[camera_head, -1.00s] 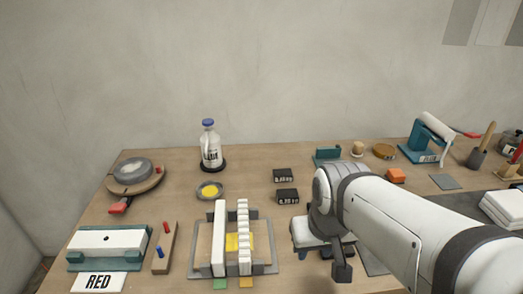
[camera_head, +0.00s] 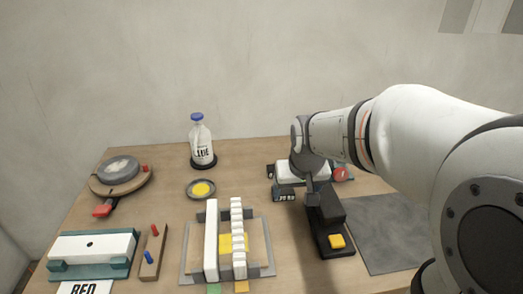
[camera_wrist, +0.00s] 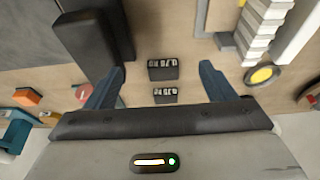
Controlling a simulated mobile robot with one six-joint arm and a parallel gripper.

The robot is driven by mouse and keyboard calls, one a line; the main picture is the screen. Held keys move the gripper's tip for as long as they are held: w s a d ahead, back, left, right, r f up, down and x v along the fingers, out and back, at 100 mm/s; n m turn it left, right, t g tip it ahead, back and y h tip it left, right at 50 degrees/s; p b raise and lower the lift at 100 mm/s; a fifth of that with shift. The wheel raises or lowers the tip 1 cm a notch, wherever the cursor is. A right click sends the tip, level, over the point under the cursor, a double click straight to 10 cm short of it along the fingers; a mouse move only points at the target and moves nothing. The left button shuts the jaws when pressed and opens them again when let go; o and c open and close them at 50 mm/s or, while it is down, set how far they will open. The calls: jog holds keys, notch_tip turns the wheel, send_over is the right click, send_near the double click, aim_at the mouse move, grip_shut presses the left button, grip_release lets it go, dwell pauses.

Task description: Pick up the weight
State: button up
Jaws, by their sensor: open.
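Two small dark blocks with white printed labels, which look like the weights, lie on the wooden table. In the wrist view, the larger-looking weight (camera_wrist: 163,70) and the other weight (camera_wrist: 166,96) sit between my gripper's fingers (camera_wrist: 160,85), apart from both. My gripper is open and empty above them. In the head view, one weight (camera_head: 285,195) shows just left of my gripper (camera_head: 312,192); the other is mostly hidden behind the gripper and wrist. The labels are too small to read surely.
A blue-capped bottle (camera_head: 202,142) and a yellow-centred dish (camera_head: 201,189) stand to the left. A fixture with white bars (camera_head: 211,240) is at front centre. A black device with a yellow button (camera_head: 336,241) stands right of the gripper, beside a grey mat (camera_head: 378,235).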

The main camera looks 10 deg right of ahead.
aim_at(283, 191)
jog(key=shift+o, duration=1.1)
jog(key=w+f+b, duration=0.1)
jog(key=w+f, duration=0.3)
jog(key=w, duration=0.6)
jog(key=shift+f+t, duration=0.25)
jog(key=shift+t, duration=0.15)
jog(key=x, duration=0.8)
jog(key=shift+w, duration=0.15)
jog(key=shift+c, duration=0.4)
jog(key=c, duration=1.5)
jog(key=shift+r, duration=0.1)
jog(key=shift+c, duration=0.3)
